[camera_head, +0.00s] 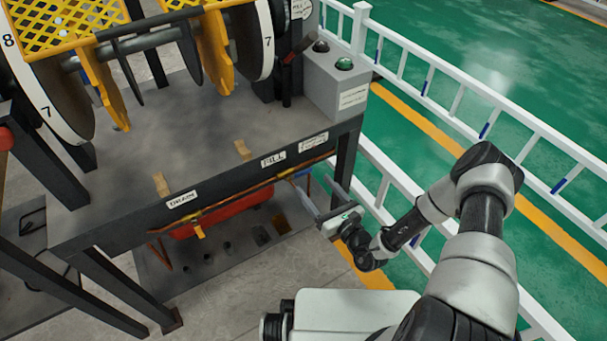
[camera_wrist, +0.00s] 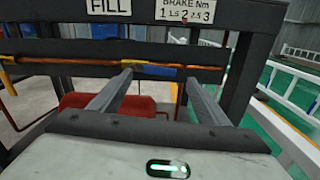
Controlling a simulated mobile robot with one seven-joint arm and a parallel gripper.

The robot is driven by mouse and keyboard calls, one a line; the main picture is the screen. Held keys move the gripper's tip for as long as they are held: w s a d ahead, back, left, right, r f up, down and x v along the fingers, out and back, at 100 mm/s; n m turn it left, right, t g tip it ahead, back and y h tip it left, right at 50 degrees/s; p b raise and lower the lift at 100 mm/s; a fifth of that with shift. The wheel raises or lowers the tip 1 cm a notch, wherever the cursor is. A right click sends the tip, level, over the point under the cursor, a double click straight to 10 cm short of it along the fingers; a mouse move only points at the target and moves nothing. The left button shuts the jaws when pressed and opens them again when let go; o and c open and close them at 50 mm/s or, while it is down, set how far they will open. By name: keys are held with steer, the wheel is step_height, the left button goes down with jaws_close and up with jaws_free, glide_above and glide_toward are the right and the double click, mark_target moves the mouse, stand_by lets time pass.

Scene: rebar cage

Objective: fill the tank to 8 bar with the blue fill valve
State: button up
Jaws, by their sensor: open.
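The blue fill valve handle (camera_wrist: 157,71) sits on the copper pipe below the FILL label (camera_wrist: 109,6) in the wrist view. In the head view a small bit of blue (camera_head: 302,173) shows on the pipe under the bench edge. My gripper (camera_wrist: 157,76) is open and empty, its two fingers pointing at the pipe with the blue handle seen between their tips. I cannot tell whether the fingertips reach around it. My gripper also shows in the head view (camera_head: 312,186). The red tank (camera_head: 228,212) lies under the bench. No readable pressure gauge shows.
The dark bench (camera_head: 190,125) carries a machine with numbered wheels and yellow guards. A DRAIN label (camera_head: 182,199) is left of FILL, with a yellow handle (camera_head: 199,231) below. A grey box with buttons (camera_head: 336,85) stands at the corner. A white railing (camera_head: 470,90) runs along the right.

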mark_target(304, 173)
steer(key=b+x, duration=0.1)
steer(key=x, duration=0.7)
steer(key=shift+s, duration=0.1)
steer(key=shift+c, duration=0.6)
steer(key=c, duration=1.4)
